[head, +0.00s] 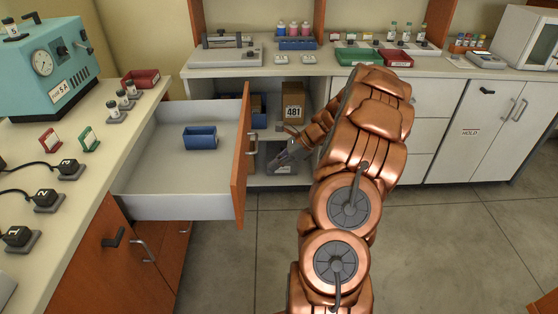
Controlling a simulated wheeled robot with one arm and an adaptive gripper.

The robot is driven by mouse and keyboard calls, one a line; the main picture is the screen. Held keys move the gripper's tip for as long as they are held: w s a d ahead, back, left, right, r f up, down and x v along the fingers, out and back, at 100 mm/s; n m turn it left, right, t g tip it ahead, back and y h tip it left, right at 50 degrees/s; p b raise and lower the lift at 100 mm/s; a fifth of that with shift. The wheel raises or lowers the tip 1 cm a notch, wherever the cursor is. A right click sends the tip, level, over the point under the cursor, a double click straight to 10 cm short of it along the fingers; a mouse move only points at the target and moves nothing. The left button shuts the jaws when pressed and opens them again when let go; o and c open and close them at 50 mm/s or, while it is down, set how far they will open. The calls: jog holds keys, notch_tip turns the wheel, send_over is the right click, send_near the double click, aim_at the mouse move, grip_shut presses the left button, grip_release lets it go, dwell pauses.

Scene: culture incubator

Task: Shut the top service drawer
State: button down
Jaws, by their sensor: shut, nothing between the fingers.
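The open drawer (176,201) stands pulled out to the right from under the left counter. Its inside is white and its front panel (241,160) is orange-brown wood. A bar handle (253,145) is on the panel's outer face. A small blue bin (200,138) sits in the drawer. My copper arm reaches forward from the bottom of the picture.
Behind the drawer, an open cabinet holds a box marked 481 (293,103) and a blue bin (258,106). The left counter (98,161) carries a teal machine (50,67) and several small items. Closed white cabinets (480,135) stand at right. The floor (450,245) right of my arm is clear.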

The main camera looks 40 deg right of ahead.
jog(key=w+a+f, duration=0.3)
jog(key=w+a, duration=0.2)
jog(key=a, duration=0.1)
jog(key=shift+f, duration=0.4)
jog(key=shift+w+p, duration=0.1)
jog(key=shift+p, duration=0.2)
